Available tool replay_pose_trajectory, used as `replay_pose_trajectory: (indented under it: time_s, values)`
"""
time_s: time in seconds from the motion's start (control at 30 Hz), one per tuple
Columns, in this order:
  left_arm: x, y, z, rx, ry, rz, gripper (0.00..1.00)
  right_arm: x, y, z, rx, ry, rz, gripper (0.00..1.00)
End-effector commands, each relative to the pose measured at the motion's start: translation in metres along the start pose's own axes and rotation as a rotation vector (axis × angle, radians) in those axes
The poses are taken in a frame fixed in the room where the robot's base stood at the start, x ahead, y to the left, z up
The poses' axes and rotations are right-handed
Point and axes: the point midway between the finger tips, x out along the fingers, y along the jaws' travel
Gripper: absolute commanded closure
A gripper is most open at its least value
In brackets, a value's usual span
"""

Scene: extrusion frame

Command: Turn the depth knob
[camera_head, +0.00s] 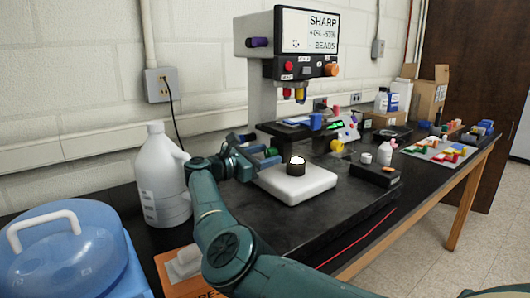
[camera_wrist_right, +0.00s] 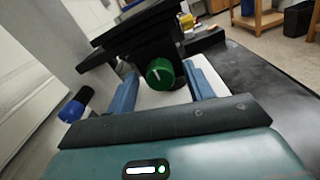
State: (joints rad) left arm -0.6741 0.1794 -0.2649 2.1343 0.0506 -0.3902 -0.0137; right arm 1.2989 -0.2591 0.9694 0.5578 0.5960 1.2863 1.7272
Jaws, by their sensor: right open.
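A green knob (camera_wrist_right: 160,73) with a white pointer line is on a dark part of the machine. In the right wrist view it lies between my two blue fingers, and I see no finger touching it. No label naming a depth knob is readable. The grey machine (camera_head: 263,95) has a SHARP display, a purple knob (camera_head: 257,42) and an orange knob (camera_head: 331,69). My left gripper is out of view.
A white pad (camera_head: 300,187) with a dark round piece stands close to the gripper. A white jug (camera_head: 162,175) is left of my arm, and a blue-lidded container (camera_head: 75,258) is at front left. A yellow knob (camera_head: 337,145), small black box (camera_head: 375,174) and colored parts are right.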

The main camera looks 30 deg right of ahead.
Motion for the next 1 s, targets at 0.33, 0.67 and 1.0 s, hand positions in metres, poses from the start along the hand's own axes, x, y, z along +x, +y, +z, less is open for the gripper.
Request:
replay_pose_trajectory:
  time_s: [0.33,0.67,1.0]
  values:
    - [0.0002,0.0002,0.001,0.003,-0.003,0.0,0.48,0.0028,0.0,-0.0001,0.001,0.0,0.0,0.5]
    - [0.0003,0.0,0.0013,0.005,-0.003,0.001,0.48,0.0025,0.0,0.0,0.0,0.0,0.0,0.77]
    - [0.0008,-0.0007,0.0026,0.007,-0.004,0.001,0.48,0.0023,-0.0001,-0.0005,-0.007,0.0,0.0,0.92]
